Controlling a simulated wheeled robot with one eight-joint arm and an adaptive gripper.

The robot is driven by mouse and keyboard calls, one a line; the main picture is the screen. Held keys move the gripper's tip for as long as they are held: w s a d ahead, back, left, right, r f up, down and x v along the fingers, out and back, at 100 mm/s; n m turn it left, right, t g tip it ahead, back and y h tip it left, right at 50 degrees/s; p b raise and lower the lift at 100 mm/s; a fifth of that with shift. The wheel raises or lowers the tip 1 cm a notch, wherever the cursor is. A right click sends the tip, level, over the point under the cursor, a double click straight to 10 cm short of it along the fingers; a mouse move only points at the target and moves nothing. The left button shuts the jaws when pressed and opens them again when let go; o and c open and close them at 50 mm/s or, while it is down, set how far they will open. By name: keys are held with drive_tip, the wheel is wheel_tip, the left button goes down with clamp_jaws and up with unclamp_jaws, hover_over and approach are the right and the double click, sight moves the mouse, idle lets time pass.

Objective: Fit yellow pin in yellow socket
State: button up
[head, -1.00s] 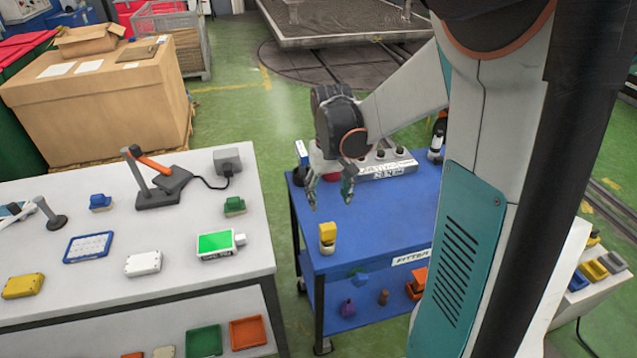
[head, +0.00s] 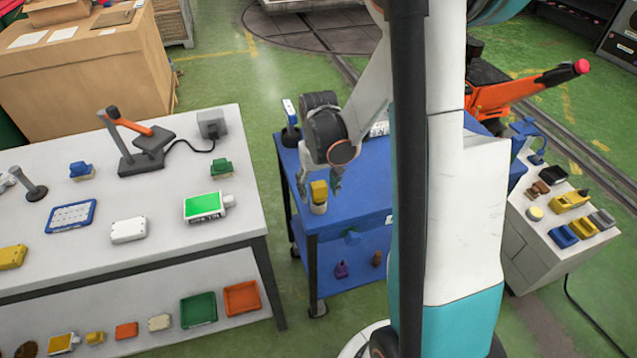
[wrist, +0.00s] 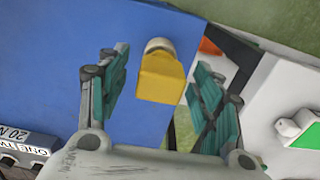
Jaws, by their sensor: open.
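The yellow pin (head: 319,191), a yellow block with a pale round end, stands near the corner of the blue cart top (head: 362,207). In the wrist view the yellow pin (wrist: 161,78) shows between my two teal fingers. My gripper (head: 318,184) is open and low at the pin, with a finger on either side. In the wrist view, gaps show between the pin and both fingers of my gripper (wrist: 158,62). I cannot tell for sure which thing is the yellow socket; a yellow piece (head: 570,201) lies on the white bench at right.
A white table (head: 150,205) with several coloured parts stands left of the cart, across a narrow green gap. The right bench (head: 535,240) holds several small parts.

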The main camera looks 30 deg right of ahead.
drive_tip(key=shift+c, duration=0.6)
drive_tip(key=c, duration=1.2)
drive_tip(key=o, duration=0.5)
drive_tip(key=c, duration=0.4)
drive_tip(key=shift+r+p, duration=0.4)
drive_tip(key=shift+r, duration=0.25)
drive_tip(key=shift+r+p, duration=2)
drive_tip(key=shift+r, duration=1.05)
drive_tip(key=shift+r+p, duration=1.65)
drive_tip(key=shift+r, duration=0.85)
